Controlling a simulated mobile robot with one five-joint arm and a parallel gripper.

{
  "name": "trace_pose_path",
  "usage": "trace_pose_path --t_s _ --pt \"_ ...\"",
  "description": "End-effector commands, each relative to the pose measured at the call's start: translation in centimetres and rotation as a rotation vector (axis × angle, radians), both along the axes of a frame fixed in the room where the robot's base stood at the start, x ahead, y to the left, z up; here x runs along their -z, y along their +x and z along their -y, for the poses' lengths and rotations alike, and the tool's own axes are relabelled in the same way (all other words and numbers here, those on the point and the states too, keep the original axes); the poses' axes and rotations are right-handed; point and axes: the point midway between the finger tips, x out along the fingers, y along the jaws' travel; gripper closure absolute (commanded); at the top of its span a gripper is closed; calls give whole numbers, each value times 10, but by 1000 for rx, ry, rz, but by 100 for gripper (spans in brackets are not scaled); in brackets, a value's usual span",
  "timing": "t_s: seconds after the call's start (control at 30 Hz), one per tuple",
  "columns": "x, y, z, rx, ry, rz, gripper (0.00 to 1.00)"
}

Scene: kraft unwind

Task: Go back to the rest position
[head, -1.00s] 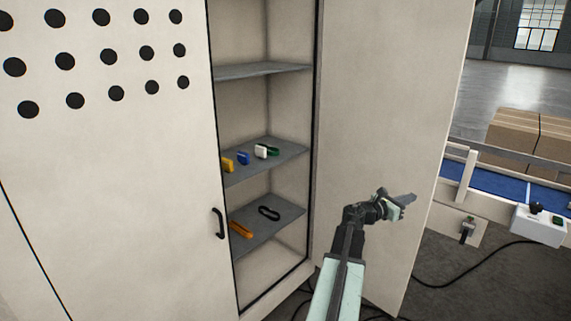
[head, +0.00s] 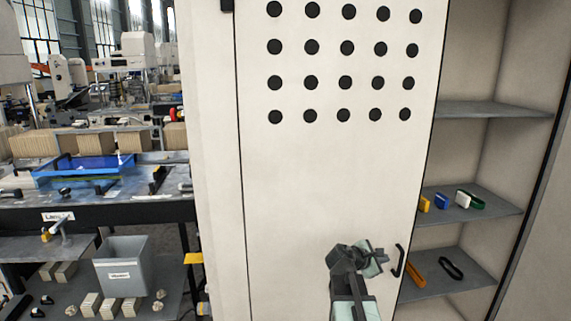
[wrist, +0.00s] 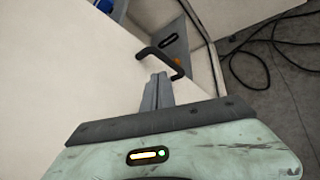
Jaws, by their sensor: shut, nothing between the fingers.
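My gripper (head: 372,257) is shut and empty. In the head view it is raised in front of the closed left door of a tall cream cabinet (head: 320,170), just left of the black door handle (head: 397,261). In the wrist view the closed fingers (wrist: 157,92) point at the cream door, with the handle (wrist: 162,60) beyond their tips. I cannot tell whether the fingers touch anything.
The cabinet's right side stands open. Its middle shelf (head: 495,208) holds small yellow, blue, white and green items; the lower shelf (head: 470,283) holds an orange and a black item. At left are a workbench (head: 110,212) and a grey bin (head: 122,265). Cables (wrist: 270,55) lie on the floor.

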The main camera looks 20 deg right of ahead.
Motion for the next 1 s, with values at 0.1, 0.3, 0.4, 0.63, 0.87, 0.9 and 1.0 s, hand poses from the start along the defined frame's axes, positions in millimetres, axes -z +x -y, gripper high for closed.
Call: trace_pose_path --t_s 0.1,0.3,0.4,0.63,0.87,0.9,1.0 --pt "31 19 -101 9 218 116 100" --pt "88 4 -266 203 670 250 100" --pt "113 -30 -334 453 914 286 100" --pt "128 -85 -398 1082 1132 347 100" --pt "128 -86 -396 1144 1119 387 100" --pt "128 -86 -396 1143 1119 388 100" --pt "128 -86 -396 1142 1119 388 100"
